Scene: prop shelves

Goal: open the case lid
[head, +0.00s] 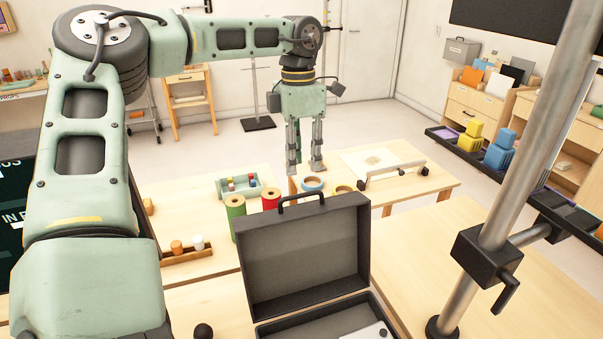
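The black case stands on the wooden table at the bottom centre. Its lid (302,250) is raised and stands steeply upright, with its dark inside facing me and the handle (300,200) along its top edge. The case's lower part (322,319) is open and partly cut off by the picture's bottom edge; a white item lies in it. My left gripper (304,166) points down beyond and above the lid. Its fingers are apart with nothing visible between them, and it looks clear of the lid. My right gripper is not in view.
A metal pole with a black clamp (487,258) rises to the right of the case. Green and red spools (236,218), a small tray (239,187) and a wooden rack (187,253) stand behind and left of the lid. The table right of the pole is bare.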

